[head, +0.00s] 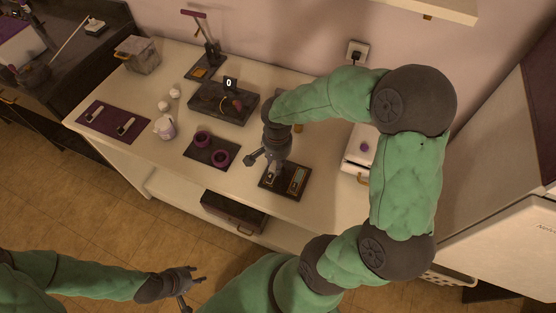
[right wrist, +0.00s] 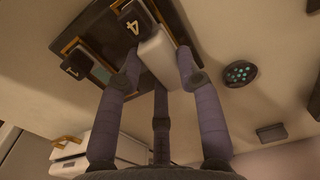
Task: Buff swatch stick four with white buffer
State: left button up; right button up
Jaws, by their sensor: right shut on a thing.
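The white buffer (right wrist: 157,54) is a pale block between the fingers of my right gripper (right wrist: 156,72) in the right wrist view. Its far end is over or against the dark swatch holder (right wrist: 102,14), beside the label 4 (right wrist: 132,27); whether it touches the stick cannot be told. Swatch stick four is mostly hidden by the buffer. Another stick with a gold frame and teal face (right wrist: 98,68) lies by the label 1. In the head view my right gripper (head: 268,168) is low over the holder (head: 297,192). My left gripper (head: 193,283) is open and empty, off the table's front.
Left of the holder is a dark tray (head: 207,150) with purple rings. A white jar (head: 165,127), a purple mat (head: 112,119) and a dark box marked 0 (head: 208,105) stand farther left. A white case (head: 357,150) stands right, behind my right arm.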

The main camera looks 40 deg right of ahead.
jog(key=shift+s, duration=0.1)
jog(key=shift+r+p, duration=1.95)
jog(key=shift+r, duration=0.55)
